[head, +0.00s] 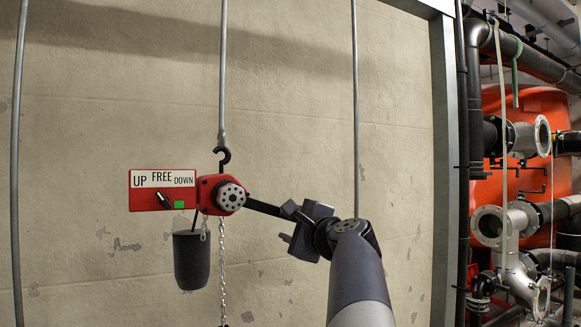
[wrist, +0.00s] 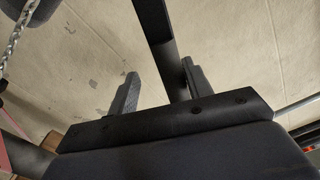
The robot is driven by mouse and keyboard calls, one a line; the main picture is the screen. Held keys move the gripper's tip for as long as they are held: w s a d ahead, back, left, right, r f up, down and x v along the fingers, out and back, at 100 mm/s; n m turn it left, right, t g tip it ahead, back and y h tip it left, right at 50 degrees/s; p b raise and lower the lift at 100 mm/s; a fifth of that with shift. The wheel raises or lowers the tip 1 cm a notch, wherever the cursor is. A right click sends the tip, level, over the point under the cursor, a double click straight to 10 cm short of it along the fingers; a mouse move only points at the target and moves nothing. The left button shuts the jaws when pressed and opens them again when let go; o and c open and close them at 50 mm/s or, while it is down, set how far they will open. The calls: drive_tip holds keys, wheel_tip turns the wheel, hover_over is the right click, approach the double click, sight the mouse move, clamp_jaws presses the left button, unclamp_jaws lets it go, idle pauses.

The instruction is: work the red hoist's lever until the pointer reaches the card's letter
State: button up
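The red hoist (head: 210,192) hangs by a black hook on a rod in the head view. Its black lever (head: 262,207) runs right and slightly down to my gripper (head: 288,222). In the wrist view the lever (wrist: 157,30) passes between the two fingers of my gripper (wrist: 160,68). The fingers stand apart, with a clear gap on the left finger's side; the right finger is close to the lever, and contact is unclear. A red plate (head: 150,206) reads UP, FREE and DOWN. I cannot make out the pointer or the lettered card.
A dark chain bucket (head: 191,262) hangs below the hoist. A chain (head: 222,262) hangs beside it and also shows in the wrist view (wrist: 12,38). A vertical rod (head: 356,120) stands near my arm. Grey pipes and flanges fill the right; the wall is otherwise bare.

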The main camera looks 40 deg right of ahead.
drive_tip(key=shift+w+a+f, duration=0.1)
drive_tip(key=f, duration=0.1)
drive_tip(key=a+f+m+b, duration=0.1)
drive_tip(key=a+f+b, duration=0.1)
drive_tip(key=shift+w+f+m, duration=0.15)
drive_tip(key=shift+w+m, duration=0.05)
drive_tip(key=shift+m, duration=0.1)
drive_tip(key=a+f, duration=0.1)
drive_tip(key=a+f+m+b, duration=0.1)
drive_tip(key=shift+w+a+f, duration=0.3)
drive_tip(key=shift+a+f, duration=0.05)
drive_tip(key=shift+a, duration=0.05)
idle(0.4)
